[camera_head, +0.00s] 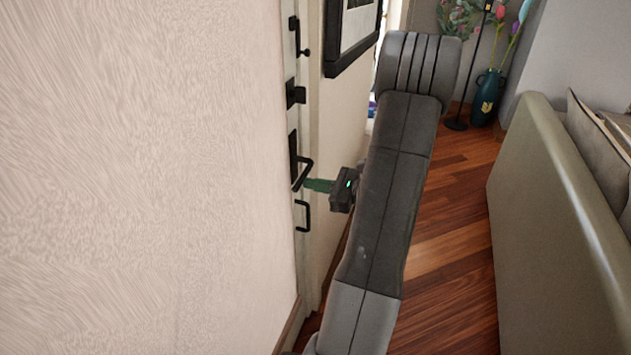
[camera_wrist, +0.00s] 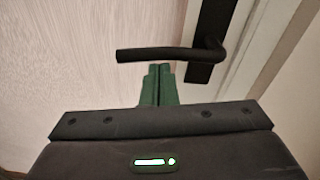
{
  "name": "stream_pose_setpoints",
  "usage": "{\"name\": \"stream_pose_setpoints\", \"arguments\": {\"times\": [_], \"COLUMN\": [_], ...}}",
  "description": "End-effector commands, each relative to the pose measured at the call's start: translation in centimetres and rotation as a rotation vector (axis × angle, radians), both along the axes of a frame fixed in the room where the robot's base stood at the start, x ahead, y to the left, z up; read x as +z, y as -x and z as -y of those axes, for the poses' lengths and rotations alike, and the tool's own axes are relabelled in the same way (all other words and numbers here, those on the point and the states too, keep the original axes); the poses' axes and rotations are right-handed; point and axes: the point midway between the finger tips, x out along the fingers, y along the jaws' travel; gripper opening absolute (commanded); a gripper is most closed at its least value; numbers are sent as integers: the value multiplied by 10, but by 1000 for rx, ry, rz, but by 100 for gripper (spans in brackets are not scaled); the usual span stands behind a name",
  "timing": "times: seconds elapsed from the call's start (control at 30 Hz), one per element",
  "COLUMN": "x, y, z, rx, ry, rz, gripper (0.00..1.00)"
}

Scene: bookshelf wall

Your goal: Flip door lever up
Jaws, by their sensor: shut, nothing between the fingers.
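The black door lever (camera_head: 303,174) sticks out from a dark plate on the white door at the left in the head view. In the wrist view the lever (camera_wrist: 170,54) runs nearly level to the left from its plate (camera_wrist: 208,40). My gripper (camera_head: 308,184) has green fingers pointing at the door. In the wrist view its fingertips (camera_wrist: 159,68) are shut together, empty, and appear just below the lever. I cannot tell whether they touch it. The door edge and part of the plate are hidden by the near wall in the head view.
A black pull handle (camera_head: 302,216) is below the lever, and dark locks (camera_head: 295,94) are above it. A pale wall (camera_head: 150,180) fills the left. A sofa (camera_head: 545,220) stands at the right, with wooden floor (camera_head: 455,240) between. A teal vase (camera_head: 487,95) stands behind.

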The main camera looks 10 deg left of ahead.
Motion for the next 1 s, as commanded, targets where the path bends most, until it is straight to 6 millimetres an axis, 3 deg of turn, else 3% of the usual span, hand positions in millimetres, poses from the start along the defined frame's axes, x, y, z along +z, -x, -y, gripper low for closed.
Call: {"name": "stream_pose_setpoints", "arguments": {"times": [0.73, 1.0], "x": [3, -28], "y": [1, 4], "z": [0, 5], "rx": [-1, 1], "ry": [0, 1], "rz": [3, 2], "gripper": [0, 0]}}
